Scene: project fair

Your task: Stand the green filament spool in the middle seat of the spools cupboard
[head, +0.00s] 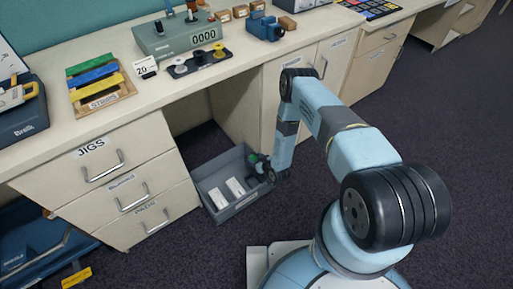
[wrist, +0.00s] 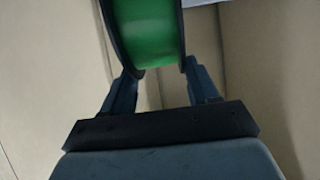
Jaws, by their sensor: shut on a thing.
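The green filament spool shows in the wrist view (wrist: 152,32) as a green winding between dark flanges. My gripper (wrist: 160,80) is shut on it, with one finger on each side. The upper part of the spool is cut off by the frame. In the head view my gripper (head: 263,168) is low, over the right part of a grey bin, and a bit of the green spool (head: 254,159) shows at its end. Cupboard doors (head: 291,91) stand behind my arm and look closed. Their labels are too small to read, and no seat is visible.
The grey bin (head: 213,200) stands on the floor with white boxes (head: 235,187) inside. A drawer unit (head: 110,165) is to its left. The bench top above holds a counter device (head: 180,35), a dark tray with small spools (head: 201,62) and coloured bars. Carpet is clear at right.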

